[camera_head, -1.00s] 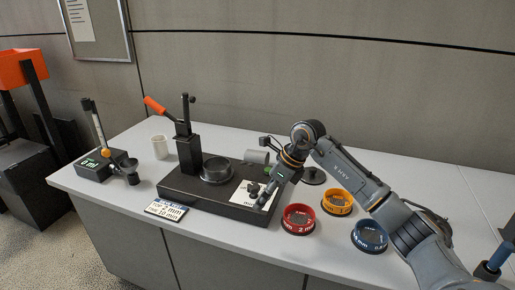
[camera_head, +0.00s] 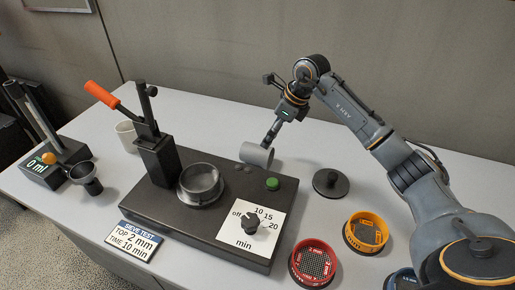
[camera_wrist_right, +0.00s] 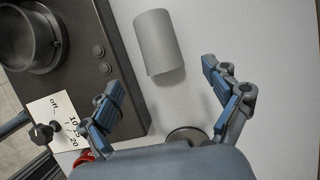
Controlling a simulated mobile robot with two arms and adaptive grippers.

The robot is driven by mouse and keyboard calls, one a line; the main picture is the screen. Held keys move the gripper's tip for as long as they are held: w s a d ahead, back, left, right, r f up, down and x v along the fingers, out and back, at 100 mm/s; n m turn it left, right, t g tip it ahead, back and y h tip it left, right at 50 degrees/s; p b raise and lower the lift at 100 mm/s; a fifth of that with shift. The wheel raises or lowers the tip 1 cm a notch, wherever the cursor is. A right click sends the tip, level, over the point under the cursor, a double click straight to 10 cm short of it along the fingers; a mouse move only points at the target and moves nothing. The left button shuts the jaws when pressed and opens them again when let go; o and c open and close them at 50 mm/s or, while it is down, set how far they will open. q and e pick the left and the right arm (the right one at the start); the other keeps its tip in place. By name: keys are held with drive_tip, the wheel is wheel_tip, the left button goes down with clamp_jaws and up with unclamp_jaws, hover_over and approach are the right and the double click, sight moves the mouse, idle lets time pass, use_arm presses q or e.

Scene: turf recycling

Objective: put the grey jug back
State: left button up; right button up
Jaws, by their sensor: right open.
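The grey jug (camera_head: 257,155) is a plain grey cylinder behind the dark machine's right half, near the back of the table. In the right wrist view the jug (camera_wrist_right: 160,45) lies ahead of the fingers, between their lines and apart from both. My right gripper (camera_head: 270,138) is just above or beside the jug in the head view. In the wrist view the gripper (camera_wrist_right: 165,88) is open, with nothing between its blue-padded fingers. No handle shows on the jug. My left gripper is not in view.
The dark sieve machine (camera_head: 170,205) has a round pan (camera_head: 200,182), a green button (camera_head: 272,184) and a dial (camera_head: 252,224). A white mug (camera_head: 126,136) stands behind it. A black lid (camera_head: 330,183), red sieve (camera_head: 314,262) and yellow sieve (camera_head: 366,231) lie right.

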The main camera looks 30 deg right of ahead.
sight(260, 148)
drive_tip(key=x, duration=0.5)
drive_tip(key=shift+w+a+f+p, duration=0.1)
drive_tip(key=shift+a+f+p, duration=0.15)
drive_tip(key=shift+f+p, duration=0.1)
drive_tip(key=shift+w+a+f, duration=0.15)
drive_tip(key=shift+w+f, duration=0.05)
drive_tip(key=shift+f, duration=0.25)
drive_tip(key=p+x, duration=0.1)
drive_tip(key=x, duration=0.2)
drive_tip(key=shift+w+a+f, duration=0.2)
drive_tip(key=shift+w, duration=0.05)
drive_tip(key=shift+w+f, duration=0.15)
drive_tip(key=shift+f, duration=0.35)
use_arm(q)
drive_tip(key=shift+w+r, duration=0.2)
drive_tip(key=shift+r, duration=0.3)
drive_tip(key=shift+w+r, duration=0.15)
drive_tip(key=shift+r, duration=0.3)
use_arm(e)
drive_tip(key=shift+c, duration=1.3)
drive_tip(key=c, duration=1.1)
drive_tip(key=shift+c, duration=0.7)
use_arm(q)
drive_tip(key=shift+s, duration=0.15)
use_arm(e)
drive_tip(key=shift+r, duration=0.1)
